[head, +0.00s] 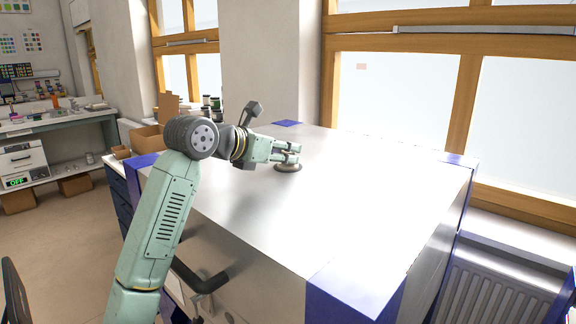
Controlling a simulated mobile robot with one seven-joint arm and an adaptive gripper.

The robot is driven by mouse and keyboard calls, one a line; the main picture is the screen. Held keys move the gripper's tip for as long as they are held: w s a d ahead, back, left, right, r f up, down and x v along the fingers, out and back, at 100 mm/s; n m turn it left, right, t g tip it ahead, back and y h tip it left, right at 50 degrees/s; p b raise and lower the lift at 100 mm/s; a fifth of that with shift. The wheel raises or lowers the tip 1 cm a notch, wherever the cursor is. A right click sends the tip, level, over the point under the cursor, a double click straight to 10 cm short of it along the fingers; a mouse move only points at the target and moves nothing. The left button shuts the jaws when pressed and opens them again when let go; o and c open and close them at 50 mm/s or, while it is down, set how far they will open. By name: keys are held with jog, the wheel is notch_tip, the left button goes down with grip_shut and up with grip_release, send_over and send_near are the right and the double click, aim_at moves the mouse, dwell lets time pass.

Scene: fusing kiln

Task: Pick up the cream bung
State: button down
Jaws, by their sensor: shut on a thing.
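My gripper (294,153) is low over the kiln's flat metal lid, at the end of my arm, which reaches in from the left. Its fingers are closed on the cream bung (288,167), a small round piece that looks tan-grey here. The bung's lower part shows just under the fingers, at or very close to the lid. Its upper part is hidden by the fingers. I cannot tell whether it touches the lid.
The kiln lid (330,205) is broad, shiny and mostly clear, with blue corners. A black handle (203,281) sticks out at its front. Jars (211,104) and cardboard boxes (148,137) stand behind at left. Windows and a radiator (497,292) lie to the right.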

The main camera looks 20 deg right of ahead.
aim_at(284, 166)
jog(key=shift+r, duration=0.15)
jog(key=shift+r+b, duration=0.45)
jog(key=shift+r, duration=0.15)
notch_tip(284, 166, up, 2)
jog(key=shift+b, duration=0.45)
jog(key=s+a+b, duration=0.1)
jog(key=s+a, duration=0.2)
jog(key=a, duration=0.1)
jog(key=s+a+r+b, duration=0.1)
jog(key=s+a+b, duration=0.1)
jog(key=s+a, duration=0.1)
jog(key=s+a+b, duration=0.2)
jog(key=s+a, duration=0.1)
jog(key=a, duration=0.3)
jog(key=shift+s+r, duration=0.1)
jog(key=shift+r, duration=0.2)
jog(key=shift+a, duration=0.1)
